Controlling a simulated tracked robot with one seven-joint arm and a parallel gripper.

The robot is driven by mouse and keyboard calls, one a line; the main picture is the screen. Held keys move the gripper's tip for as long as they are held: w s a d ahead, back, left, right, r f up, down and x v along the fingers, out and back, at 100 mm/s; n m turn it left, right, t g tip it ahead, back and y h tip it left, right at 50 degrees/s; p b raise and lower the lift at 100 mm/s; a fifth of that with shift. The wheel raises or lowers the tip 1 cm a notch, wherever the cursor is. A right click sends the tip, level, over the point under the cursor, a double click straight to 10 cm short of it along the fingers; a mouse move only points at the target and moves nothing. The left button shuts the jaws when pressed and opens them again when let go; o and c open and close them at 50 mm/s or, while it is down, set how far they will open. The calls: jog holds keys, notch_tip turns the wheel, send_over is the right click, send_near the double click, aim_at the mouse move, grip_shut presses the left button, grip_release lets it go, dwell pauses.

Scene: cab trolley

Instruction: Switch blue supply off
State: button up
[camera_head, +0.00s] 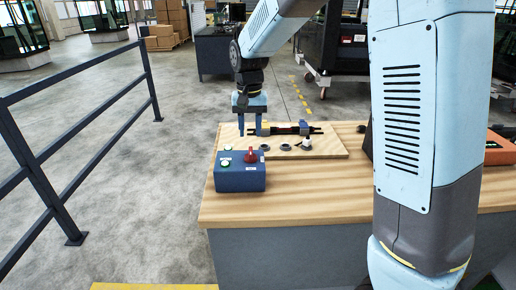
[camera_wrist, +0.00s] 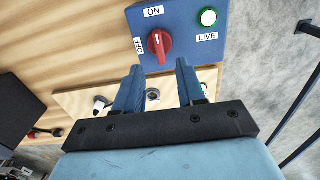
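The blue supply box (camera_head: 240,176) stands on the near left part of the wooden bench. It carries a red rotary knob (camera_head: 251,155). In the wrist view the box (camera_wrist: 183,47) shows ON, OFF and LIVE labels. The knob (camera_wrist: 159,47) has its pointer toward ON, with OFF to its left. A green lamp (camera_wrist: 208,17) beside LIVE looks lit. My gripper (camera_head: 250,131) is above the bench just behind the box. In the wrist view my gripper (camera_wrist: 159,67) is open and empty, its two fingers apart and pointing toward the knob, not around it.
A light wooden board (camera_head: 335,147) behind the box holds grey rings (camera_head: 285,147) and a dark tool with an orange part (camera_head: 289,130). An orange and dark case (camera_head: 498,148) is at the right. A dark railing (camera_head: 75,92) runs along the left, with open floor between it and the bench.

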aim_at(251, 150)
jog(key=shift+f, duration=3.6)
jog(key=shift+c, duration=0.3)
grip_shut()
